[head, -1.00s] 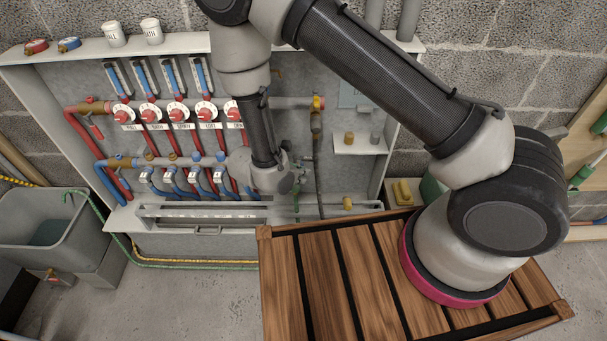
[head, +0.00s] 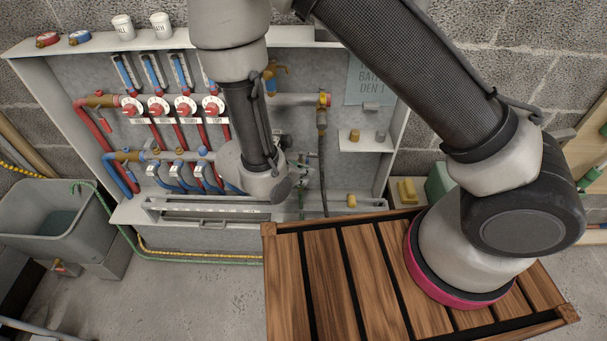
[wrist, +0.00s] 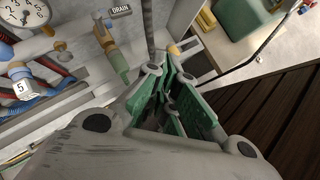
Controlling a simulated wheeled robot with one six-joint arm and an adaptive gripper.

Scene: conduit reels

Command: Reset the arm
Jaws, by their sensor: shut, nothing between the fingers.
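My arm rises from its pink-ringed base on a slatted wooden top, and its forearm hangs down before the open manifold cabinet (head: 60,92). In the wrist view my gripper (wrist: 172,85) shows its green-padded fingers, which are shut with nothing held. In the head view the gripper itself is mostly hidden behind my wrist. Red-handled valves with white dials (head: 158,106) and blue-handled valves (head: 178,168) lie left of my forearm.
Two white cups (head: 123,27) and two tape reels (head: 79,37) stand on the cabinet top. A grey sink (head: 45,215) is at the left. The wooden slatted top (head: 330,280) is bare in front of my base. A yellow sponge-like block (head: 407,190) lies right of the cabinet.

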